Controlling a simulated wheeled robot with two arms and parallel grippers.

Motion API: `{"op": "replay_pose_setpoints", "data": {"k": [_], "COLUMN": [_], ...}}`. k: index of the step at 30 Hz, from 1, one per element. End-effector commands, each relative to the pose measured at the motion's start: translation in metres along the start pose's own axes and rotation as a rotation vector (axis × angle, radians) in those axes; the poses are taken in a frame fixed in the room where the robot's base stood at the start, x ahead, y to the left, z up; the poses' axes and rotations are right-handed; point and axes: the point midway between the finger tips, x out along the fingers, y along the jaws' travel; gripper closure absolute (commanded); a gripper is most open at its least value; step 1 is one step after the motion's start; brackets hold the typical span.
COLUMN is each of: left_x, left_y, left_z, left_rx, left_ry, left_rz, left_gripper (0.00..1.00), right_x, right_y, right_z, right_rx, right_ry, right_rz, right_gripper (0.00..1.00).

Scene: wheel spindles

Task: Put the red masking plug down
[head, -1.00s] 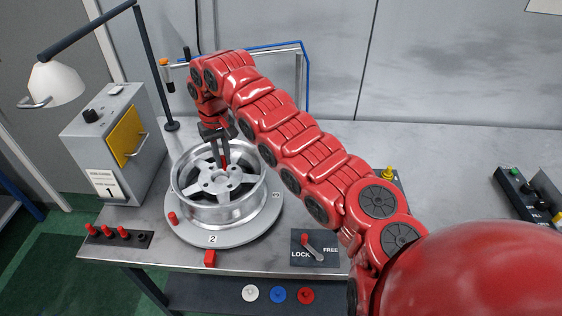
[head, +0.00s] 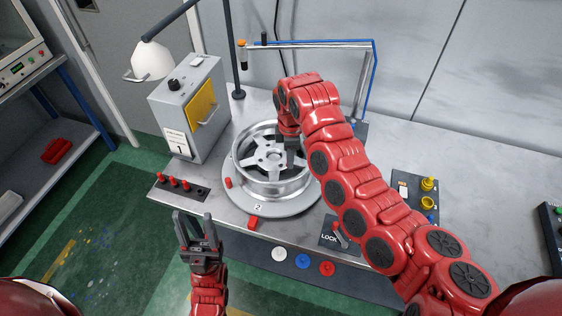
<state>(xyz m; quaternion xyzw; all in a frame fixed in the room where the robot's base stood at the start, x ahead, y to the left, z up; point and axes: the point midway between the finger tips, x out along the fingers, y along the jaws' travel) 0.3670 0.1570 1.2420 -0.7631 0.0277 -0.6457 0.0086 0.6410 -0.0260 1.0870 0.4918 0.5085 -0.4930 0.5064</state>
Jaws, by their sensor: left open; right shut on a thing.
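My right arm reaches over the silver wheel (head: 240,160), and its gripper (head: 288,158) is down at the wheel's right side, mostly hidden by my own arm. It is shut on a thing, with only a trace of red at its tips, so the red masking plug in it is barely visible. The wheel lies flat on the grey turntable (head: 240,203). Another red plug (head: 228,182) stands on the turntable at the wheel's left edge. Several red plugs (head: 174,181) stand in a dark strip holder. My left gripper (head: 194,220) is open and empty in front of the bench.
A grey box with a yellow door (head: 201,103) stands behind left, beside a lamp (head: 152,60). A lock lever plate (head: 337,236) and yellow parts (head: 428,185) lie to the right. White, blue and red buttons (head: 303,261) line the bench front.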

Motion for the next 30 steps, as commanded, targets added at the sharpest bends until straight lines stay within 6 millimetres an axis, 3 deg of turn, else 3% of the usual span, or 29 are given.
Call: {"op": "replay_pose_setpoints", "data": {"k": [10,21,25,30], "left_x": [0.034,0.054,0.055,0.054], "left_y": [-0.002,-0.003,-0.003,-0.003], "left_z": [-0.006,-0.009,-0.009,-0.009], "left_rx": [0.0,0.0,0.0,0.0], "left_ry": [0.0,0.0,0.0,0.0], "left_rz": [0.0,0.0,0.0,0.0], "left_gripper": [0.47,0.47,0.47,0.47], "right_x": [0.001,0.008,0.009,0.011], "right_y": [-0.044,-0.09,-0.091,-0.068], "right_z": [-0.008,0.002,0.004,0.003], "right_rx": [-0.242,-0.412,-0.438,-0.441], "right_ry": [0.012,0.0,-0.002,-0.009], "right_rz": [-0.005,0.001,0.002,-0.001], "right_gripper": [1.0,1.0,1.0,1.0]}}
